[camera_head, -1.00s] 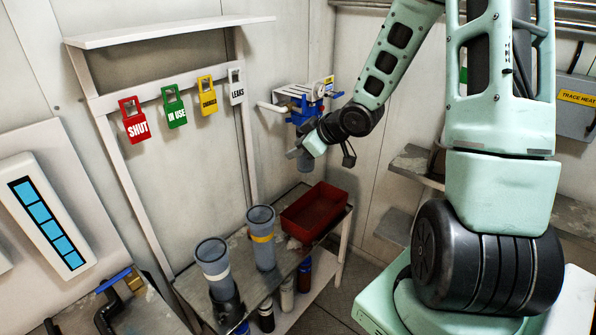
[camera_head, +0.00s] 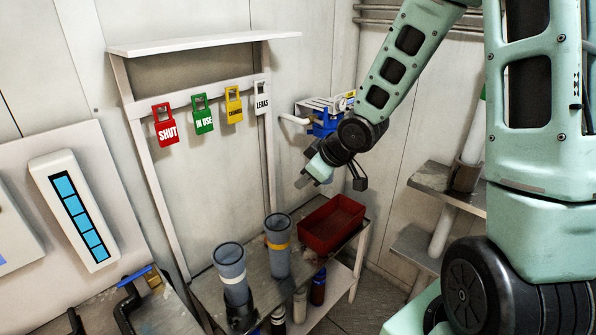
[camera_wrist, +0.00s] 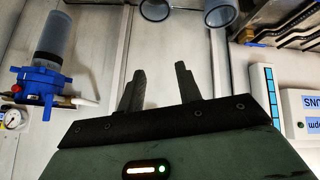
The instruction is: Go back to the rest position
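My arm comes in from the upper right of the head view and bends down in front of the back wall. My gripper (camera_wrist: 160,88) shows in the wrist view with its two dark fingers apart and nothing between them. In the head view the gripper is small and partly hidden by my wrist, near a blue filter housing (camera_head: 325,127) on the wall. The housing also shows in the wrist view (camera_wrist: 38,84), left of the fingers and apart from them, with a grey bowl (camera_wrist: 53,38) on it.
A bench holds a red tray (camera_head: 335,240) and two grey canisters, one with a yellow band (camera_head: 278,258) and one with a white band (camera_head: 231,272). Bottles stand on its lower shelf. Four tags, including a red SHUT tag (camera_head: 165,130), hang on a rack. Shelves (camera_head: 425,245) stand at the right.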

